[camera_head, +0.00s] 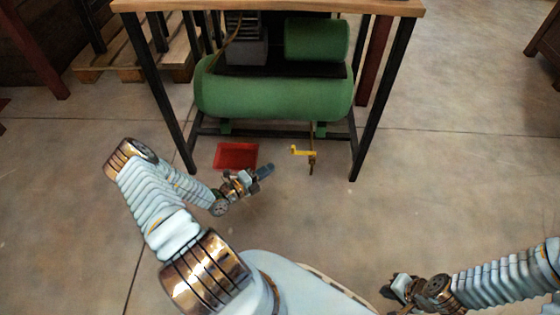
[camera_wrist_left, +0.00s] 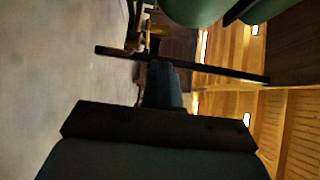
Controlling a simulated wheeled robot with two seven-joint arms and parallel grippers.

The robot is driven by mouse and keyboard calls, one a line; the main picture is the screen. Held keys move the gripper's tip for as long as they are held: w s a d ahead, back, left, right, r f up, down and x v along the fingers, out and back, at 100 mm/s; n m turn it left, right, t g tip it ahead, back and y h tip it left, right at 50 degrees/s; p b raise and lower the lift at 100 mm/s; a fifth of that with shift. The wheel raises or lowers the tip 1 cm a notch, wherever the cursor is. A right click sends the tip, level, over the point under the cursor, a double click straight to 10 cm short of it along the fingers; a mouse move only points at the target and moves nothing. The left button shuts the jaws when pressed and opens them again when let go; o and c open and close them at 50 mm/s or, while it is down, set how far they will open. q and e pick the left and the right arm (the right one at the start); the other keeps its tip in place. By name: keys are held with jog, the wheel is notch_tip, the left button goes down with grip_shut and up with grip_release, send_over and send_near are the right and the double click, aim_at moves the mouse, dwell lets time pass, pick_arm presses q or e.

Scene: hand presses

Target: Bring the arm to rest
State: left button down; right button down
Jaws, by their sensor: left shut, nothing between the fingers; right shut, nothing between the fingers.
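My left arm comes in from the left in the head view, and its gripper (camera_head: 264,170) is stretched out over the floor in front of the table. The left gripper is shut and empty. In the left wrist view its dark closed fingers (camera_wrist_left: 163,88) point away from the camera. My right gripper (camera_head: 390,288) is at the lower right of the head view, shut and empty, low over the floor. Its fingertips are small and dark there.
A wooden-topped table (camera_head: 270,6) with black legs stands ahead. Under it is a green compressor tank (camera_head: 275,97) with a yellow handle (camera_head: 302,151) in front. A red tray (camera_head: 235,156) lies just beyond my left gripper. A pallet (camera_head: 140,57) is at the back left. The floor on the right is clear.

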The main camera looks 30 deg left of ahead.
pick_arm(q)
jog(key=shift+v, duration=1.85)
jog(key=shift+w+a, duration=0.1)
jog(key=shift+a, duration=0.05)
jog(key=s+d+r+m+g+h+p, duration=0.1)
jog(key=s+d+m+g+h+p, duration=0.2)
jog(key=d+m+g, duration=0.55)
jog(key=s+d+r+m+g+h+p, duration=0.1)
jog(key=s+d+m+g+h, duration=0.3)
jog(key=d+m, duration=0.8)
jog(key=s+d+r+m+g+y+p, duration=0.25)
jog(key=s+d+m+g+y, duration=0.35)
jog(key=m, duration=1.2)
jog(key=r+m, duration=0.1)
jog(key=m, duration=0.2)
jog(key=w+d+r+m+t+y+p, duration=0.1)
jog(key=m, duration=0.2)
jog(key=r+m+t+y, duration=0.1)
jog(key=m, duration=0.3)
jog(key=shift+w+d+p, duration=0.2)
jog(key=shift+p, duration=0.1)
